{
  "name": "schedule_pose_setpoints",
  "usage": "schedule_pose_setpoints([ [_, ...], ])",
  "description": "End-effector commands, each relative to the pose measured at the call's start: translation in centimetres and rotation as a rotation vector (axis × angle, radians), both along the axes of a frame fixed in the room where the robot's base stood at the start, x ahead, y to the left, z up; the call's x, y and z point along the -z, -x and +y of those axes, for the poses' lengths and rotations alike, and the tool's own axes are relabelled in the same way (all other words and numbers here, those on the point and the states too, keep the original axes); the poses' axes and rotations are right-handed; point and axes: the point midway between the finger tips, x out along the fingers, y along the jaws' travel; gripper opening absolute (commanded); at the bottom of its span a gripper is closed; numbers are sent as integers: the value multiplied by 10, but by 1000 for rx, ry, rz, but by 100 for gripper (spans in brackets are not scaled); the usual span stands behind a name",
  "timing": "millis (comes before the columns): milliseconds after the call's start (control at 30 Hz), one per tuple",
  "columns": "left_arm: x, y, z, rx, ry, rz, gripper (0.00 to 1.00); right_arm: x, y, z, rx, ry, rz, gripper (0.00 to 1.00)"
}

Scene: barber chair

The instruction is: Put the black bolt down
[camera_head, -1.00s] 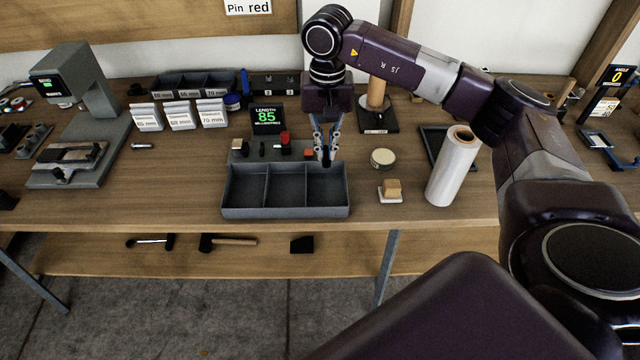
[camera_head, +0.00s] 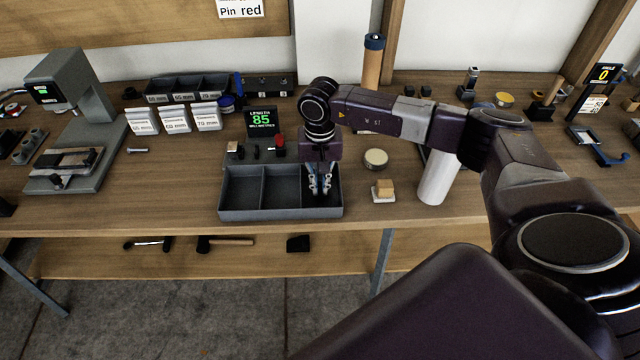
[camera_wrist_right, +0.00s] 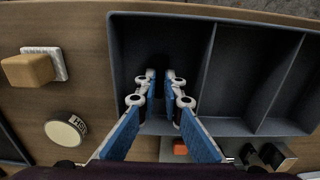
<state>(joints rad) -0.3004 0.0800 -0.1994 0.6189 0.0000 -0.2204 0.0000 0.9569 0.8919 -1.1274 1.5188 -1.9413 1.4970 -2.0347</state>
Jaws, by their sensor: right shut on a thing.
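A grey tray (camera_head: 280,214) with three compartments stands at the front of the workbench. My right gripper (camera_head: 320,190) points down into the tray's rightmost compartment. In the right wrist view the same gripper (camera_wrist_right: 160,82) reaches into the tray's (camera_wrist_right: 265,128) left-hand compartment. Its blue fingers are close together, shut on the black bolt. The bolt is small and dark between the fingertips and hard to make out against the tray floor; I cannot tell whether it touches the floor. The other two compartments look empty. My left gripper is not in view.
Behind the tray stand a display reading 85 (camera_head: 262,121) and small blocks, one red-topped (camera_head: 279,143). To the right are a round tin (camera_head: 376,158), a tan block on a white pad (camera_head: 383,188) and a white roll (camera_head: 437,180). A measuring stand (camera_head: 75,110) is at left.

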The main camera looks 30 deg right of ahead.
Motion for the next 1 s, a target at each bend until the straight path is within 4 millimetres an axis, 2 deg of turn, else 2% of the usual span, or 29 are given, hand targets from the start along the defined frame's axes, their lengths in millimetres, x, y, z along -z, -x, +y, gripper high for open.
schedule_pose_setpoints([
  [167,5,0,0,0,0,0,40,5,0,0,0,0,0,0],
  [200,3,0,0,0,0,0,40,3,0,0,0,0,0,12],
  [333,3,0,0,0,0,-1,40,2,0,0,0,0,0,25],
  [733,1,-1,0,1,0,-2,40,-5,-1,0,0,-1,-3,25],
  [867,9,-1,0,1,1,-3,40,-26,-1,-1,-1,1,-5,25],
  [1000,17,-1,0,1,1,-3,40,-58,-2,0,-1,-1,-6,25],
])
